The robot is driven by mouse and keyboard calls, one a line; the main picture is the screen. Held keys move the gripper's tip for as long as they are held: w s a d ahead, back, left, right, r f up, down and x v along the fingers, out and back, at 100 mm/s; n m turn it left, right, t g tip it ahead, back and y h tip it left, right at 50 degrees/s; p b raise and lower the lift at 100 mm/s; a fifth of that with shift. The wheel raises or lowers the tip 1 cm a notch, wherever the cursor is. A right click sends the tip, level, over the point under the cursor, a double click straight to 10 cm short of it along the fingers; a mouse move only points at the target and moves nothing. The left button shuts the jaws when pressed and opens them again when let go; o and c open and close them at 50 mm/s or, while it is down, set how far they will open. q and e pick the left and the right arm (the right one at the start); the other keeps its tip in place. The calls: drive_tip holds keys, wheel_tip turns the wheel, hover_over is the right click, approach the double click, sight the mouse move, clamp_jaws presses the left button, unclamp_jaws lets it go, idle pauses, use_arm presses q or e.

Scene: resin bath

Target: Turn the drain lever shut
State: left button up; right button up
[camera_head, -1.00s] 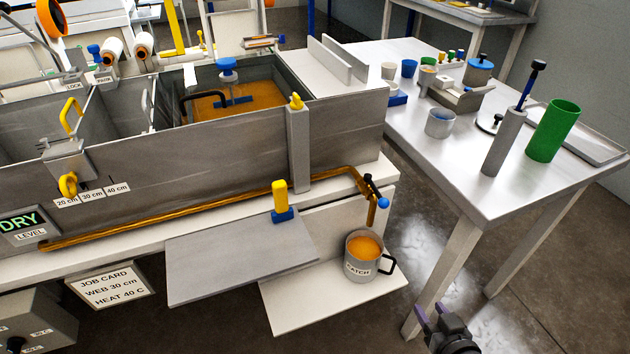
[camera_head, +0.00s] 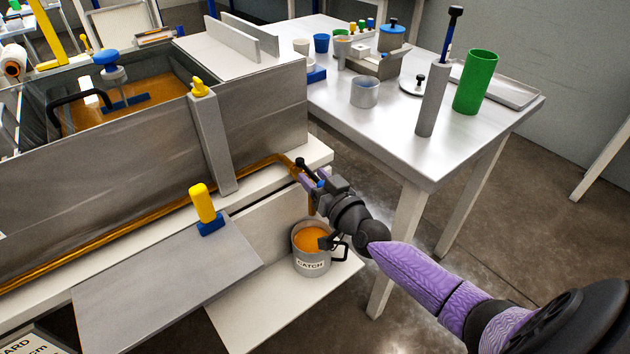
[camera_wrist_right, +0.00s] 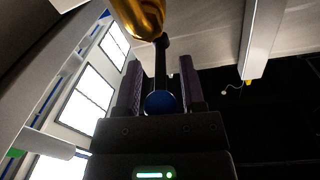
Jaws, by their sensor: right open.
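The drain lever is a thin black bar with a blue ball at its end, at the right end of the copper drain pipe (camera_head: 262,163). In the right wrist view the lever (camera_wrist_right: 161,62) runs from the golden pipe down between my fingers, with its blue ball (camera_wrist_right: 160,102) close to the palm. My right gripper (camera_head: 312,178) is open, one finger on each side of the lever; I cannot tell whether either touches it. In the head view the gripper partly hides the lever and pipe outlet. My left gripper is not in view.
A grey CATCH mug (camera_head: 311,262) holding orange resin stands on the low white shelf (camera_head: 262,314), just below my right gripper. A grey plate (camera_head: 165,285) with a yellow-handled blue piece (camera_head: 206,212) lies to the left. A metal side table (camera_head: 380,130) stands behind, to the right.

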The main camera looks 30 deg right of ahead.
clamp_jaws()
idle(1.4)
